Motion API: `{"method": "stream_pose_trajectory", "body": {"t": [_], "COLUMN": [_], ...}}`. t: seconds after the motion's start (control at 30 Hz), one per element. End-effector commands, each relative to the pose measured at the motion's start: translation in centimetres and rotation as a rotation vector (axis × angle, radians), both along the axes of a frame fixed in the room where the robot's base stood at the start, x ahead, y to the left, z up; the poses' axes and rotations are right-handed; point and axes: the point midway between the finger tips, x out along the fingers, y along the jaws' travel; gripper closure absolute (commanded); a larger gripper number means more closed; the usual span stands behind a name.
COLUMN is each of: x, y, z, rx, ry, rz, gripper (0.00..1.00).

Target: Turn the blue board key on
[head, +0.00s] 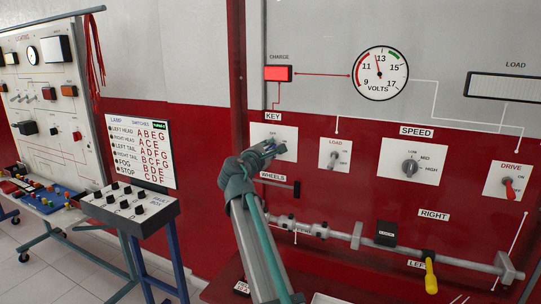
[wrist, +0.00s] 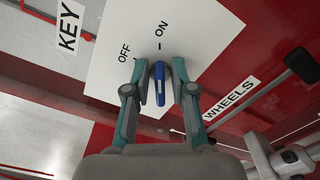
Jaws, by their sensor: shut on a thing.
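The blue key (wrist: 160,86) stands on a white switch plate (wrist: 105,78) with OFF and ON markings. In the wrist view its upper end lines up with the short mark beside ON, and OFF lies to its left. My gripper (wrist: 160,72) has one finger on each side of the key and is shut on it. In the head view my gripper (head: 272,149) is at the white plate (head: 288,131) below the KEY label (head: 273,116). There it covers most of the key.
The red CHARGE lamp (head: 277,73) and volts gauge (head: 380,73) are above. The LOAD switch (head: 334,155) is just right, and the WHEELS handle (head: 283,186) is just below. The SPEED knob (head: 410,166) and red DRIVE switch (head: 509,187) are farther right. A fault box (head: 130,207) stands left.

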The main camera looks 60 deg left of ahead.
Motion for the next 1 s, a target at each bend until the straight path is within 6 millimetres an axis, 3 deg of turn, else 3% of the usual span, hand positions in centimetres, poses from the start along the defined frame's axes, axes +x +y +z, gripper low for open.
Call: {"method": "stream_pose_trajectory", "body": {"t": [0.57, 0.6, 0.63, 1.0], "x": [0.00, -0.01, 0.00, -0.20], "y": [-0.03, -0.03, -0.03, -0.17], "z": [-0.02, -0.01, -0.02, -0.03], "rx": [0.033, 0.033, 0.033, 0.032], "ry": [0.023, 0.023, 0.023, 0.022], "rz": [-0.001, -0.001, -0.001, 0.000], "gripper": [1.00, 0.73, 0.68, 0.66]}}
